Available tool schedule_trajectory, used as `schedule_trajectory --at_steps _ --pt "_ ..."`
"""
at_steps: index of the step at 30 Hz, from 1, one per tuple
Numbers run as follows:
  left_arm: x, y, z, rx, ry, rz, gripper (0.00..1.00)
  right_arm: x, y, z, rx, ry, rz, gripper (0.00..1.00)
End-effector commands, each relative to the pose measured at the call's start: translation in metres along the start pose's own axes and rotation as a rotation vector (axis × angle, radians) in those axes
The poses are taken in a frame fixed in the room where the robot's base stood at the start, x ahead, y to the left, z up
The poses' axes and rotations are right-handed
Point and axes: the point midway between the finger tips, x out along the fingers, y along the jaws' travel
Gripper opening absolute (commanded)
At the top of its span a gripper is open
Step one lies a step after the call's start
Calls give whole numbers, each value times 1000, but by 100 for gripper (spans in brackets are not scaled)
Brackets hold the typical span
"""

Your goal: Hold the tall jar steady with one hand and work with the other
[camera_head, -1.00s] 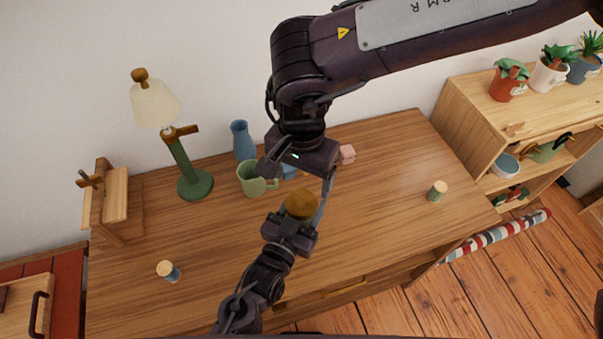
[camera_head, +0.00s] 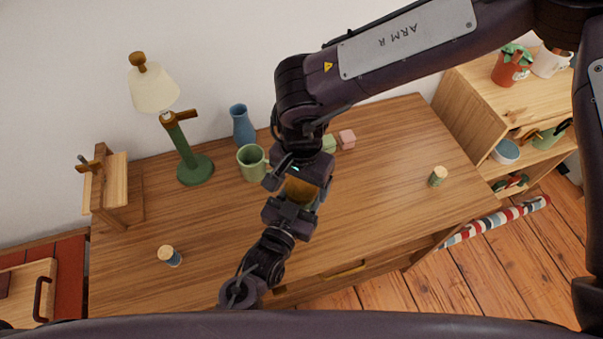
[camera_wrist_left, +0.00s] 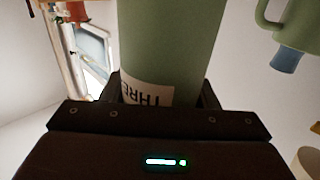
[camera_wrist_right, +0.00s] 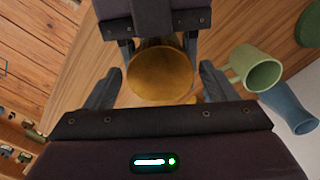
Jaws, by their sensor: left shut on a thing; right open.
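The tall jar is green with a dark-lettered white label; its body (camera_wrist_left: 170,45) fills the middle of the left wrist view. Its round wooden lid (camera_wrist_right: 160,72) is on top in the right wrist view and also shows in the head view (camera_head: 301,190). My left gripper (camera_wrist_left: 162,92) is shut around the jar's body. My right gripper (camera_wrist_right: 160,84) is open at the lid, with one finger on each side and gaps between fingers and lid. In the head view my right gripper hides part of the lid, and most of the jar is hidden.
A green mug (camera_head: 251,163), a blue vase (camera_head: 242,126) and a green lamp (camera_head: 195,170) stand left of the grippers. A pink block (camera_head: 347,139) lies behind. Small stoppered jars stand at left (camera_head: 170,256) and right (camera_head: 437,177). The desk's right side is mostly clear.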

Motion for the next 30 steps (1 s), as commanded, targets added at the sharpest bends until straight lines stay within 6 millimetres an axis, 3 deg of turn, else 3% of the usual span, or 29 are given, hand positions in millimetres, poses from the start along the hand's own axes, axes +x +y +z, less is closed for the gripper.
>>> schedule_trajectory --at_steps 7,18,20,23,30 --pt "0 0 0 0 1 0 0 0 0 0 -1 0 -1 78" --pt "0 0 0 0 1 0 0 0 0 0 -1 0 -1 33" --pt "0 0 0 0 1 0 0 0 0 0 8 0 -1 33" --pt "0 0 0 0 1 0 0 0 -1 1 95 -3 -3 33" --pt "0 0 0 0 1 0 0 1 -1 2 586 -7 -1 33"
